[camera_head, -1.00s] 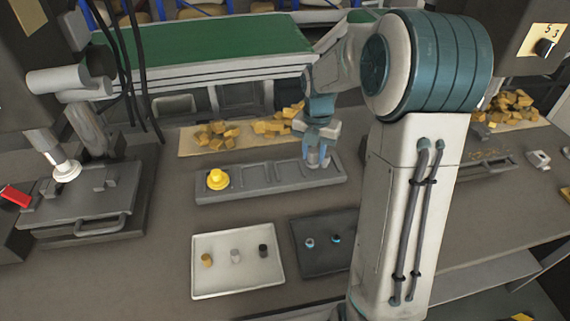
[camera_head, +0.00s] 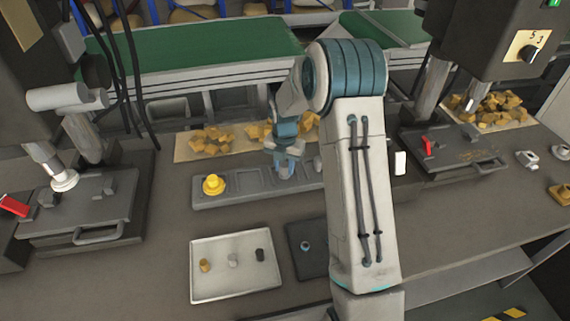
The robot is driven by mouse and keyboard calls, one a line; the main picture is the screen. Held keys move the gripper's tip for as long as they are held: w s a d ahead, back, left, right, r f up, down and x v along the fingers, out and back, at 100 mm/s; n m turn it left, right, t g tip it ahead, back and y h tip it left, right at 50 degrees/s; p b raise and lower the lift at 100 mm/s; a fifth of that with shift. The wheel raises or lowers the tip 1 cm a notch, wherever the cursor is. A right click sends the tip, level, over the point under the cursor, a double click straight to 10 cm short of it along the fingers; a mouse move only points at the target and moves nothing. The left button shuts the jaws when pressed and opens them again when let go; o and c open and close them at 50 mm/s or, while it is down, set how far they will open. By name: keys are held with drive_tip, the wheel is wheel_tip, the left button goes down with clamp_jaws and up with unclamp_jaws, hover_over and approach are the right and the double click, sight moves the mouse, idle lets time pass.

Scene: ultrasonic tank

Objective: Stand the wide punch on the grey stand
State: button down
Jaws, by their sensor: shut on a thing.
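The long grey stand (camera_head: 225,201) lies on the bench, with a row of square recesses in its top. A yellow round piece (camera_head: 213,185) stands at its left end. A small grey upright piece (camera_head: 318,163) shows at its right end, partly behind my arm. My gripper (camera_head: 285,168) points down over the right-middle of the stand, shut on a small grey punch (camera_head: 285,174). The fingers hide most of this punch. I cannot tell its width, or whether its foot touches the stand.
A white tray (camera_head: 215,291) in front holds a gold, a pale and a dark small piece. A dark tray (camera_head: 306,268) beside it is partly hidden by my arm. Presses stand left (camera_head: 80,215) and right (camera_head: 455,150). Yellow lumps (camera_head: 210,140) lie behind the stand.

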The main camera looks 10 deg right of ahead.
drive_tip(key=shift+f, duration=0.2)
drive_tip(key=c, duration=1.1)
unclamp_jaws()
drive_tip(key=shift+r, duration=0.1)
